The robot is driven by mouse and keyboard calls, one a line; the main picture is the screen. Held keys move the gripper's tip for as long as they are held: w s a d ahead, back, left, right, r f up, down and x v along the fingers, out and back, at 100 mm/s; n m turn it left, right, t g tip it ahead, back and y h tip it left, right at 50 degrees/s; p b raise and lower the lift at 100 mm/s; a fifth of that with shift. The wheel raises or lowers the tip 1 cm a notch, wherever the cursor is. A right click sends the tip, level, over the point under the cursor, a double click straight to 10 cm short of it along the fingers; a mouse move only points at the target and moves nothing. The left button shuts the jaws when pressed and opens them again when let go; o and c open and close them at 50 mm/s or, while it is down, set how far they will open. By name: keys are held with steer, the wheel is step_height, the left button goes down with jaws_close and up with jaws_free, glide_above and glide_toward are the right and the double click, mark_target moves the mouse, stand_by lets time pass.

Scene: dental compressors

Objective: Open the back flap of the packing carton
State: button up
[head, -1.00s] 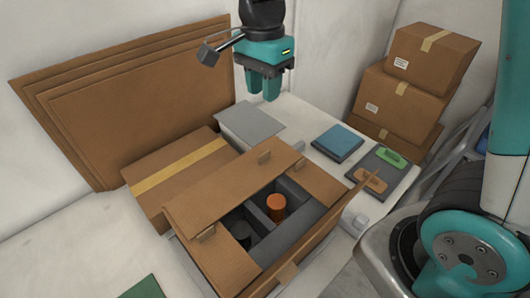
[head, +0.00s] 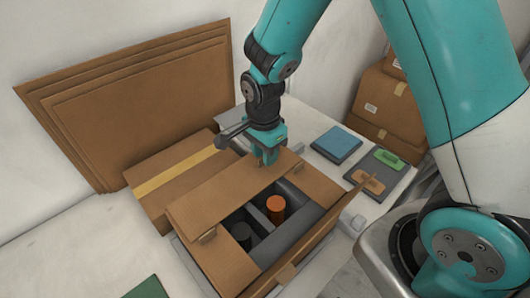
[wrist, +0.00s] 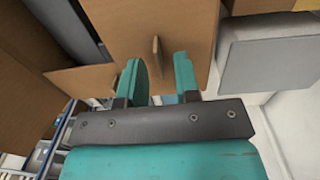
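The packing carton (head: 225,268) stands on the table with its top partly open. Its back flap (head: 215,190) lies flat over the rear part of the opening. A small upright tab (wrist: 156,58) stands on a brown flap in the wrist view; in the head view my gripper hides the back flap's tab. My gripper (head: 267,160) points down at the right end of the back flap. In the wrist view its two teal fingers (wrist: 162,68) are apart, with the tab showing between their tips. I cannot tell whether they touch it.
A taped flat box (head: 160,175) lies behind the carton, with cardboard sheets (head: 140,95) leaning on the wall. An orange-topped item (head: 276,205) sits inside the carton. A blue book (head: 337,144) and a dark tray (head: 377,174) lie to the right. Stacked cartons (head: 385,100) stand beyond.

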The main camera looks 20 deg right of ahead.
steer(key=shift+f, duration=0.6)
jaws_close()
